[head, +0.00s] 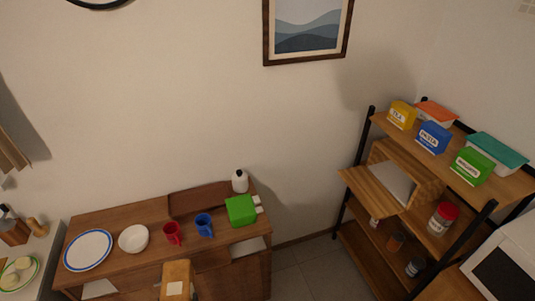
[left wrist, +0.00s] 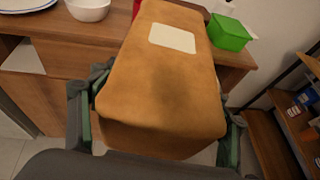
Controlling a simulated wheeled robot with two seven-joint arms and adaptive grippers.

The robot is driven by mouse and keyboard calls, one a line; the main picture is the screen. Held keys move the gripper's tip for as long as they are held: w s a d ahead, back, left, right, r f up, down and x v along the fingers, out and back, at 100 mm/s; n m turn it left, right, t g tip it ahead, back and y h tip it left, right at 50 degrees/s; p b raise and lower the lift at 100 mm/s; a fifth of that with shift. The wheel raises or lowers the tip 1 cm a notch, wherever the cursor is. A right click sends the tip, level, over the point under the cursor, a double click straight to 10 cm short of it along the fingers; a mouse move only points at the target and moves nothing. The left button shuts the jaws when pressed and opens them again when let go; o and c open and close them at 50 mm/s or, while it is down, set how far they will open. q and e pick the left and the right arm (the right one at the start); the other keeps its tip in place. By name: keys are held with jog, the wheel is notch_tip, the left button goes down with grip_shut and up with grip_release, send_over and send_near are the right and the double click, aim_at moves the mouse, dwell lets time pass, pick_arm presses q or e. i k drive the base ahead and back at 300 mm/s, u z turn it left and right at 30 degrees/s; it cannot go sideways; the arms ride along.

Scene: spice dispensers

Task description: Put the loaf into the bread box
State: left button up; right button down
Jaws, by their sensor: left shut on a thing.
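The loaf (head: 177,278) is a brown block with a white label, at the bottom of the head view in front of the sideboard. In the left wrist view the loaf (left wrist: 165,85) fills the middle. My left gripper (left wrist: 160,125) is shut on it, with a finger on each side. The bread box (head: 372,190) is a wooden box on the middle level of the shelf rack at right. Its front flap is folded down toward the left, and a pale surface shows inside. My right gripper is in neither view.
The sideboard (head: 140,262) holds a plate (head: 88,250), bowl (head: 133,238), red mug (head: 172,233), blue mug (head: 204,225) and green box (head: 241,210). A red-lidded jar (head: 441,219) stands right of the bread box. Boxes stand above it. Floor between sideboard and rack is clear.

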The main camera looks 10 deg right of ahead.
aim_at(410, 186)
jog(key=z, duration=0.7)
jog(key=i, duration=0.85)
jog(key=z, duration=1.6)
jog(key=i, duration=1.1)
jog(key=z, duration=0.25)
